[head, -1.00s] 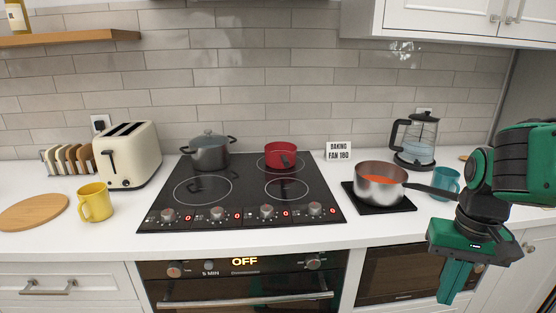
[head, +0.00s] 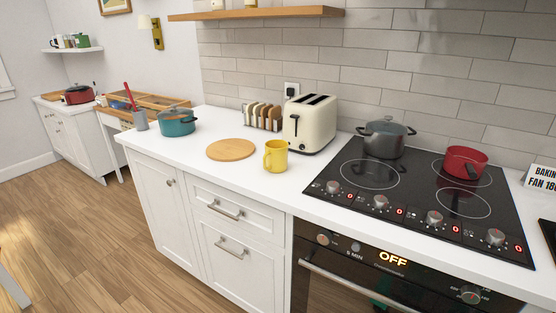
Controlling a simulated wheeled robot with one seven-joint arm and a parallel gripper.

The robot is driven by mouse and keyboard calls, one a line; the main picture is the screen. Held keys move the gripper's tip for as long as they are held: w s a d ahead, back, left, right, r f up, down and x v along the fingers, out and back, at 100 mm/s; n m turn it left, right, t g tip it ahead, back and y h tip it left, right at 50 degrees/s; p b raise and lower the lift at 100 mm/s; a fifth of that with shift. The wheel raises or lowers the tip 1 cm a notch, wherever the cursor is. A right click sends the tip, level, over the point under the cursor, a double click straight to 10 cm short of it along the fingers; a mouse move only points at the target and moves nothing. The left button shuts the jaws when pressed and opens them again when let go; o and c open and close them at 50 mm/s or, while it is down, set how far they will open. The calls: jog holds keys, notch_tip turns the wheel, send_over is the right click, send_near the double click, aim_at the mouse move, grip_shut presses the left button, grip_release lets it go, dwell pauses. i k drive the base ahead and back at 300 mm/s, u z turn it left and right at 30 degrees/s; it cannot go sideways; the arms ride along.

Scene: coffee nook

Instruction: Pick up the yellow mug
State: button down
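The toaster (head: 310,124), toast rack (head: 262,117) and wooden board (head: 231,150) are close around the mug. A teal pot (head: 177,121) stands further left. The black hob (head: 425,190) with a grey pot (head: 385,138) and a red pan (head: 465,162) is to the right. Wooden floor (head: 95,235) is open at left.

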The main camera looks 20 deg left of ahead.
aim_at(276, 158)
jog(key=u, duration=2.55)
jog(key=i, duration=1.65)
jog(key=z, duration=2.2)
